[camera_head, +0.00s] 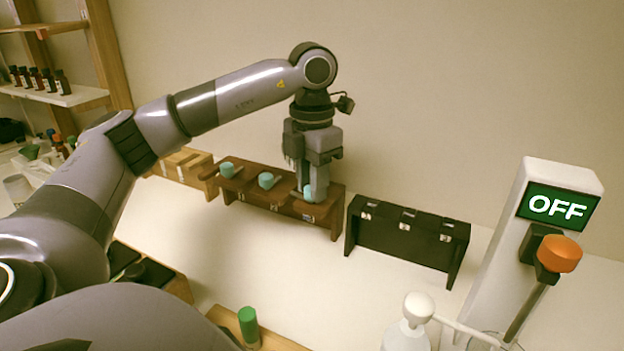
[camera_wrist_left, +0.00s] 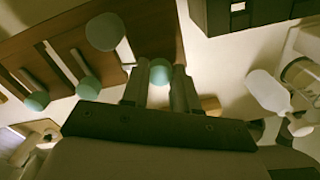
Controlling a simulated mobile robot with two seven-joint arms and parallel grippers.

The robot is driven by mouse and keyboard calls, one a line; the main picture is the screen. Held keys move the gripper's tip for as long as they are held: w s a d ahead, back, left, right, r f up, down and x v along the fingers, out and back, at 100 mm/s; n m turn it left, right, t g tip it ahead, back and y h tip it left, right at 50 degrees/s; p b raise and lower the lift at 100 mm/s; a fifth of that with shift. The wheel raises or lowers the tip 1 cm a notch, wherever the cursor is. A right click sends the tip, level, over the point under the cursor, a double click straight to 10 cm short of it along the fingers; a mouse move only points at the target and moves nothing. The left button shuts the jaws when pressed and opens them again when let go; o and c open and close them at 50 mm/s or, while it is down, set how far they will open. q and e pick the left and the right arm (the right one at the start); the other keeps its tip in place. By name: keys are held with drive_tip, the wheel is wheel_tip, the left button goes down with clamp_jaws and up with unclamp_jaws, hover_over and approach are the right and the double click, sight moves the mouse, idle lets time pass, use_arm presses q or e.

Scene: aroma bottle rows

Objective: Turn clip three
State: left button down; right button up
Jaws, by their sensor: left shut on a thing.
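A brown wooden rack (camera_head: 262,201) stands against the back wall and carries a row of teal round-ended pieces. The left one (camera_head: 227,169) and the middle one (camera_head: 267,180) are free of the gripper. My left gripper (camera_head: 313,193) points down at the rack's right end, shut on the third teal piece (camera_head: 309,191). In the left wrist view, that teal piece (camera_wrist_left: 160,71) shows between the two fingers (camera_wrist_left: 161,90). The fingers hide part of it, and its turn angle cannot be told. My right gripper is out of view.
A black rack (camera_head: 400,240) with silver clasps stands just right of the wooden one. A white post with an OFF sign (camera_head: 558,208) and orange knob (camera_head: 560,253) stands at the right. A white pump bottle (camera_head: 406,335) and a green-capped vial (camera_head: 248,322) are in front.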

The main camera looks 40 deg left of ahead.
use_arm(q)
drive_tip(key=m, duration=0.4)
drive_tip(key=shift+m+p, duration=0.3)
drive_tip(key=shift+p, duration=0.05)
drive_tip(key=m, duration=0.3)
drive_tip(key=shift+m, duration=0.3)
drive_tip(key=m+p, duration=0.1)
drive_tip(key=m, duration=0.3)
drive_tip(key=shift+r, duration=0.1)
drive_tip(key=shift+d+m, duration=0.1)
drive_tip(key=shift+m, duration=1.9)
drive_tip(key=c, duration=0.9)
unclamp_jaws()
drive_tip(key=shift+o, duration=0.2)
